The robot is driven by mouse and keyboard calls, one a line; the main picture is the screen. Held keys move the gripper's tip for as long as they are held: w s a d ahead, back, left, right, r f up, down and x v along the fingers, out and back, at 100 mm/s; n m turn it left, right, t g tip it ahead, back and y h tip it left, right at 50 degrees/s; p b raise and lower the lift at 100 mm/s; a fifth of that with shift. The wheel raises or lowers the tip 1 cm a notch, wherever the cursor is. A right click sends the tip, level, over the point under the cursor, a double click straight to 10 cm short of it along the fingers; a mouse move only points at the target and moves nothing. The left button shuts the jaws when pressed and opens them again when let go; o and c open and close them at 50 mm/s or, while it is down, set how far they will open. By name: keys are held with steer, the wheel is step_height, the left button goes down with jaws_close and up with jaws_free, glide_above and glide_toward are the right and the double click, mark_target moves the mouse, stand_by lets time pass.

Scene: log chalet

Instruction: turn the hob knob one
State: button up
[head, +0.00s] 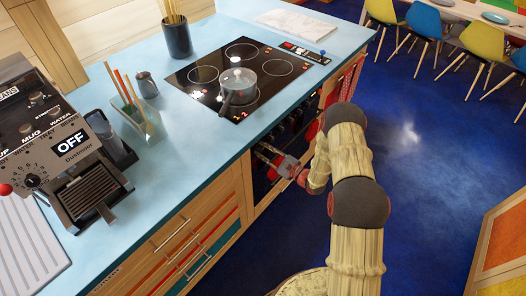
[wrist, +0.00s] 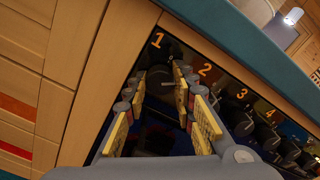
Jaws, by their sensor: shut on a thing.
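The hob's front panel shows orange numbers in the wrist view. Knob one (wrist: 160,78) is a dark knob below the number 1, at the left end of the row. My gripper (wrist: 159,88) has its yellow-padded fingers on either side of this knob and is shut on it. The fingers hide part of the knob, and its pointer mark is too dark to read. In the head view, my gripper (head: 268,154) is at the front of the counter, below the hob (head: 210,85).
Knob two (wrist: 222,98) and knob three (wrist: 243,121) are close to the right of my gripper. A saucepan (head: 238,84) stands on the hob. The blue counter (head: 190,140) overhangs the panel. Wooden drawers (head: 190,235) lie to the left. The blue floor (head: 430,150) at right is clear.

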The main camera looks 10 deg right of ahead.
steer(key=m, duration=0.6)
steer(key=m+p, duration=0.1)
steer(key=m, duration=0.5)
steer(key=shift+m, duration=0.4)
steer(key=m+p, duration=0.1)
steer(key=m, duration=0.5)
steer(key=shift+f, duration=0.1)
steer(key=m, duration=0.5)
steer(key=shift+m+p, duration=0.4)
steer(key=o, duration=1.2)
steer(key=shift+c, duration=0.2)
